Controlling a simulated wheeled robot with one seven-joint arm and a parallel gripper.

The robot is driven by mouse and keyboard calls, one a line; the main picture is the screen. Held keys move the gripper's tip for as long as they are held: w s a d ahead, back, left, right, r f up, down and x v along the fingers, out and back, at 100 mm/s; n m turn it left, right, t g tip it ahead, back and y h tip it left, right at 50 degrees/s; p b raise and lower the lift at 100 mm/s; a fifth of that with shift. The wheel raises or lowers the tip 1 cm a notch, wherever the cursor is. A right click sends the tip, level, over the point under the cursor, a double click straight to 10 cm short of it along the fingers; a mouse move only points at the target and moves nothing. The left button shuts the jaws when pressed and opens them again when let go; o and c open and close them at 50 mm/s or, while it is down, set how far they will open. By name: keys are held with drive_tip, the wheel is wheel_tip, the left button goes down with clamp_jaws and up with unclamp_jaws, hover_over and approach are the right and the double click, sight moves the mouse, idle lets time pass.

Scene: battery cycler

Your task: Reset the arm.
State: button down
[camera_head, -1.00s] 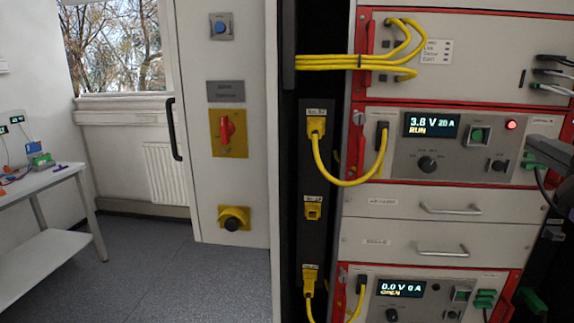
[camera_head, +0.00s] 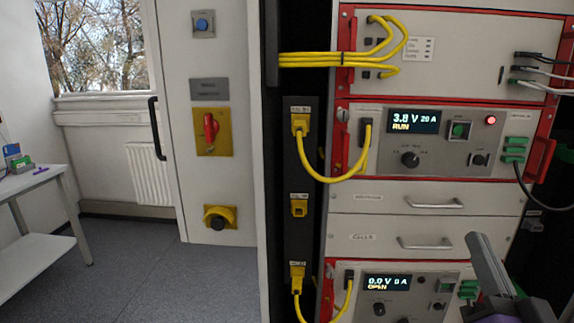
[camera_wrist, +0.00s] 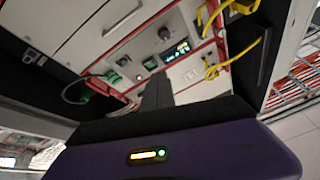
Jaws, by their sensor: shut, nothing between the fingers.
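My gripper (camera_head: 478,244) is at the lower right of the head view, in front of the lower part of the rack. Its grey fingers are together and point up, with nothing held. In the wrist view its dark fingers (camera_wrist: 158,88) are also together above the purple gripper body (camera_wrist: 180,150). The fingers point toward the rack front. Most of my arm is out of view.
The upper cycler unit (camera_head: 450,165) reads 3.8 V 20 A RUN, with a lit red lamp and green connectors (camera_head: 515,150). The lower unit (camera_head: 415,300) reads 0.0 V 0 A OPEN. Yellow cables (camera_head: 325,178) and a black cable (camera_head: 540,205) hang in front. A table (camera_head: 35,180) stands left.

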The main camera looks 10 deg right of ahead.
drive_tip(key=s+a+f+n+g+y, duration=0.2)
drive_tip(key=s+a+f, duration=0.3)
drive_tip(key=s+f, duration=0.3)
drive_tip(key=s+a+f+n+g+y, duration=0.2)
drive_tip(key=s+a+f, duration=0.3)
drive_tip(key=s+f, duration=0.4)
drive_tip(key=s+a+f+n+g+y, duration=0.2)
drive_tip(key=s+a+f, duration=0.3)
drive_tip(key=s+f, duration=0.3)
drive_tip(key=s+n, duration=0.1)
drive_tip(key=s, duration=0.1)
drive_tip(key=shift+s+a+f+g+y, duration=0.25)
drive_tip(key=shift+s+f+g+y, duration=0.05)
drive_tip(key=shift+f+g, duration=0.1)
